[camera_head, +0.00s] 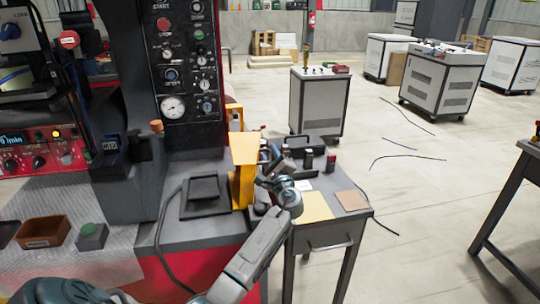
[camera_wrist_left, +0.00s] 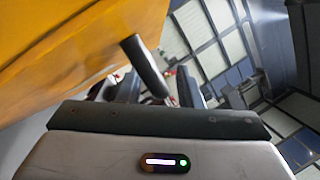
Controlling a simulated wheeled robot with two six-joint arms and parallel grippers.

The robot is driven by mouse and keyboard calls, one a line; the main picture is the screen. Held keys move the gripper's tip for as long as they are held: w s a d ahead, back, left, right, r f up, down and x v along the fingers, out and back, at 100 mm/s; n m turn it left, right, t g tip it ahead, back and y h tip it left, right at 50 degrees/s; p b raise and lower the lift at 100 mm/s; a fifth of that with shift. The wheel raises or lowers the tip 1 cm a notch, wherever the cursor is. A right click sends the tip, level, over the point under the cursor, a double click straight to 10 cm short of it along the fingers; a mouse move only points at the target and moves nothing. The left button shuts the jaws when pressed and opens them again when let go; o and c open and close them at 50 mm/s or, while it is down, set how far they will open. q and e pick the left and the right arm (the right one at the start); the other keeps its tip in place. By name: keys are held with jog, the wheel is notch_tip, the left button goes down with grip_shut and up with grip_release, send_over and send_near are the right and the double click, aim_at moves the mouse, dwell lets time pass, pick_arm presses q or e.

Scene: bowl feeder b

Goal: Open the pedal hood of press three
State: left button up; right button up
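A yellow hood (camera_head: 242,165) stands upright on the grey machine ledge, beside a flat black pedal-like plate (camera_head: 203,190). I take it to be the pedal hood; no label for press three is readable. My left gripper (camera_head: 272,160) is just to the right of the hood. In the left wrist view the hood's yellow face (camera_wrist_left: 70,45) fills the upper left, and a dark rod-like handle (camera_wrist_left: 146,66) sticks out from it. The left gripper's fingers (camera_wrist_left: 160,92) look apart, with the handle's end between them. Contact cannot be told. My right gripper is not in view.
A dark panel with knobs and a gauge (camera_head: 173,108) rises behind the ledge. A small side table (camera_head: 325,236) with tools and boxes stands close to my left arm on the right. A brown bin (camera_head: 42,232) and a green button box (camera_head: 92,236) sit at left.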

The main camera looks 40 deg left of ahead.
pick_arm(q)
grip_shut()
jog(key=s+a+r+n, duration=0.1)
jog(key=s+a+r+n+g, duration=0.1)
jog(key=n, duration=0.1)
jog(key=shift+s+r, duration=0.2)
jog(key=shift+r, duration=0.15)
jog(key=shift+c, duration=0.2)
grip_release()
jog(key=shift+o, duration=0.2)
jog(key=shift+f, duration=0.1)
